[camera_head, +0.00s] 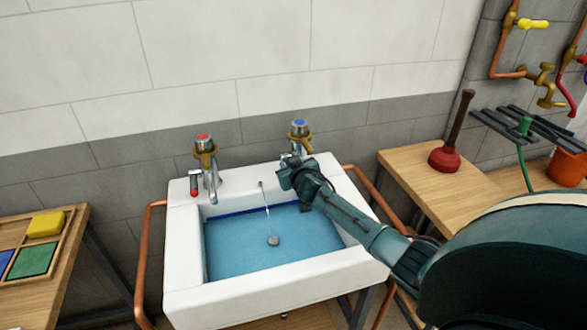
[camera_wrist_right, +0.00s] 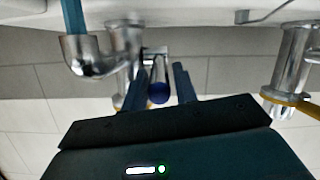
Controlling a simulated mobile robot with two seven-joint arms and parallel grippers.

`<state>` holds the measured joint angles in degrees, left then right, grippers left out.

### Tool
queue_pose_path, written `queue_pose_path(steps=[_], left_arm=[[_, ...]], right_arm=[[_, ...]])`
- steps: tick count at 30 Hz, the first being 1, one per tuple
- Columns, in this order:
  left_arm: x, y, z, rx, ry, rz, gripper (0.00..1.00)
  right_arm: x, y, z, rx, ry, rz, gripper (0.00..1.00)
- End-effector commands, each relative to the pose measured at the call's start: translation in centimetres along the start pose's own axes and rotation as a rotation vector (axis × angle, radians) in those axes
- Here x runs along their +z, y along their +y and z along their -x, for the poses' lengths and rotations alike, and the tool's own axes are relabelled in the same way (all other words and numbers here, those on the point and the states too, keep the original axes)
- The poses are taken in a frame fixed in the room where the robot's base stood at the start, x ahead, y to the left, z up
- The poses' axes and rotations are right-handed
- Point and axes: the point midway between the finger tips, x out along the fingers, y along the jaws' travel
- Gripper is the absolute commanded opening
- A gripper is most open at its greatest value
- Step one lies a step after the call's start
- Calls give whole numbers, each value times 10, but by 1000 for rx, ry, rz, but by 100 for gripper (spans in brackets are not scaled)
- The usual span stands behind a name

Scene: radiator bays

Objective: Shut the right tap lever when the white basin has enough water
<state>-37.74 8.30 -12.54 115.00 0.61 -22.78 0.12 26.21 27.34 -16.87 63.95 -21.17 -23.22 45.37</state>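The white basin (camera_head: 180,275) holds blue water (camera_head: 240,236). A dark blue line (camera_head: 245,211) runs along its inner back wall, with the water close up to it. The right tap (camera_head: 299,135) has a blue dot on top; its spout is mostly hidden by my arm. In the right wrist view, a blue stream (camera_wrist_right: 73,16) leaves its spout (camera_wrist_right: 90,62). The tap's lever has a blue round end (camera_wrist_right: 158,93). My right gripper (camera_wrist_right: 162,80) is open, its fingers on either side of the lever, with small gaps. It also shows in the head view (camera_head: 291,172). My left gripper is out of view.
The left tap (camera_head: 207,160) has a red dot and a red-tipped lever. A plug (camera_head: 273,240) on a chain shows in the basin. Copper pipes (camera_head: 144,255) flank the basin. A plunger (camera_head: 446,158) stands on the right bench; a sponge tray (camera_head: 66,238) lies left.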

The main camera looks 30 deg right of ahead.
Motion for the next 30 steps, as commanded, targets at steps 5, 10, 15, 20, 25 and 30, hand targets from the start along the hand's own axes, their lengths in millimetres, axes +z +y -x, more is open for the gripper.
queue_pose_path(steps=[5,10,15,20,25,30], left_arm=[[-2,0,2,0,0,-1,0],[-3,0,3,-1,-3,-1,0],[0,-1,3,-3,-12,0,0],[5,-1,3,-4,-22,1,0],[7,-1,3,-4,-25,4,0],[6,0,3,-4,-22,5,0]], right_arm=[[0,0,14,-2,0,1,29],[1,0,42,-2,0,1,29],[2,0,74,-3,-2,0,29],[2,0,102,-2,-2,1,29],[2,0,122,-1,-3,1,29],[1,0,130,-1,-3,1,29]])
